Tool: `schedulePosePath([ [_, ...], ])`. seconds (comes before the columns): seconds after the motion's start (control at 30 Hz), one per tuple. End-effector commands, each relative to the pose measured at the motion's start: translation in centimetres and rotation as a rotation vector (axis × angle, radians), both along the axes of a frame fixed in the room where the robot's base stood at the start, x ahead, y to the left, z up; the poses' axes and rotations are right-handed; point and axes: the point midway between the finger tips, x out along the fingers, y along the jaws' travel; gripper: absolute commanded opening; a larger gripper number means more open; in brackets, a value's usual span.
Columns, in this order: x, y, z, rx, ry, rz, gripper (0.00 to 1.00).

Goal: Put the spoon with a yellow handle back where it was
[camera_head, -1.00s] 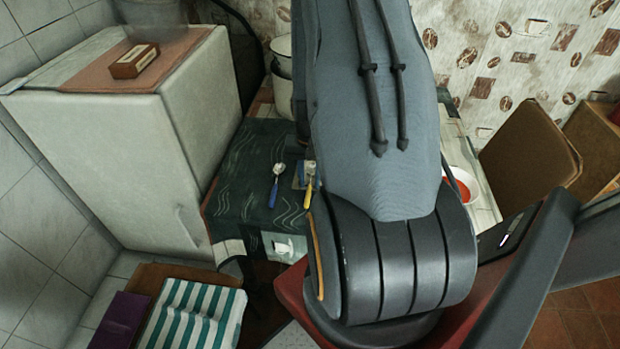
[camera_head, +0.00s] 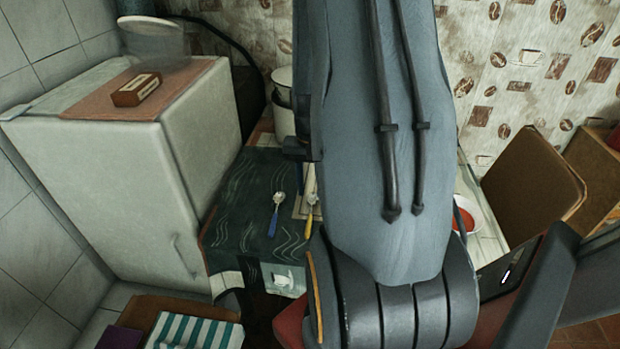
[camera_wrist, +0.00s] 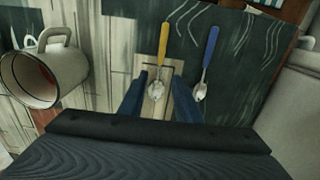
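The spoon with a yellow handle (camera_head: 309,218) lies on the dark cloth side by side with a spoon with a blue handle (camera_head: 273,221). In the wrist view the yellow handle (camera_wrist: 163,42) points away from me, and its metal bowl lies over a small light wooden board (camera_wrist: 171,69), between my fingers in the picture. My gripper (camera_wrist: 158,98) is open, with a gap on both sides of the spoon bowl; I cannot tell its height above it. The blue-handled spoon (camera_wrist: 209,52) lies just right of the right finger.
A cream enamel mug (camera_wrist: 46,77) lies left of the gripper in the wrist view. In the head view, pale pots (camera_head: 283,118) stand at the back, a bowl with red contents (camera_head: 464,219) is right of my arm, and a white fridge (camera_head: 95,150) stands left.

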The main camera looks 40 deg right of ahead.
Motion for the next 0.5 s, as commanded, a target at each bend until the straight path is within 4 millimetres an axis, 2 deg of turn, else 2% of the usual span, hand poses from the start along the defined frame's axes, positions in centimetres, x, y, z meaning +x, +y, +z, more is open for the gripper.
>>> schedulePosePath([
  [0.2, 0.1, 0.0, 2.7, -0.001, -0.002, 0.000, 0.30],
  [0.5, 0.1, 0.3, 3.8, -0.001, -0.001, 0.009, 0.30],
])
